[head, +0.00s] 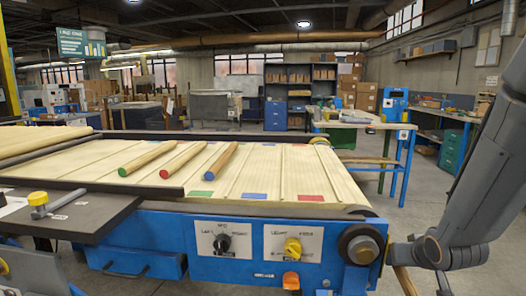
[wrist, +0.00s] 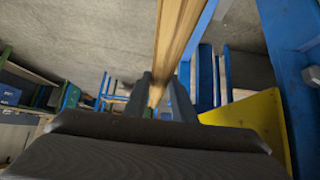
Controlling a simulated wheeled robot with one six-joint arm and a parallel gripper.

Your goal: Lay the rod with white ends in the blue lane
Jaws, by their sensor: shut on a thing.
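My gripper (wrist: 164,98) is shut on a pale wooden rod (wrist: 178,35), which runs up out of the wrist view. Its ends are not visible there, so their colour cannot be told. In the head view, a short piece of wooden rod (head: 404,281) shows low at the right, beside my arm, right of the conveyor; the fingers are out of view there. The belt (head: 285,175) has lanes with coloured patches. The blue lane's near patch (head: 254,196) lies between the green patch (head: 200,193) and the red patch (head: 311,197). The blue lane looks empty near its patch.
Rods with a green end (head: 148,158), a red end (head: 183,160) and a blue end (head: 221,161) lie on the belt's left part. A blue-legged workbench (head: 370,125) stands behind right.

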